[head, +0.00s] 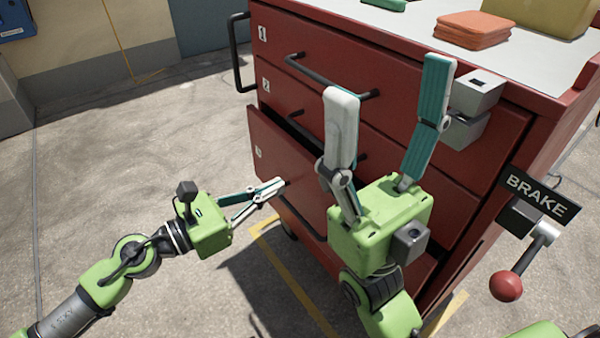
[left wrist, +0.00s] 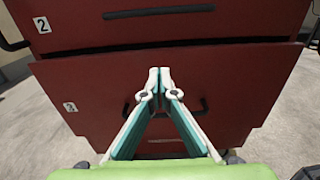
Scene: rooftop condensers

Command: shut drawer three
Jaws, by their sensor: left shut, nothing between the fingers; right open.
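Drawer three (head: 277,152) is the lowest labelled drawer of the red cabinet. It stands partly open, its front jutting out past the drawers above, with a dark gap along its top. It fills the middle of the left wrist view (left wrist: 235,92), with its label 3 at the left. My left gripper (head: 280,184) is shut and empty, its tips at the drawer front; I cannot tell whether they touch. In the left wrist view its fingers (left wrist: 160,72) hide part of the drawer's handle. My right gripper (head: 390,78) is open and empty, in front of the cabinet's upper drawers.
Drawers one (head: 300,40) and two (head: 285,92) look shut, with dark bar handles. A brake lever with a red knob (head: 506,286) is at the right. Orange cloths (head: 472,28) lie on the cabinet top. The floor to the left is clear.

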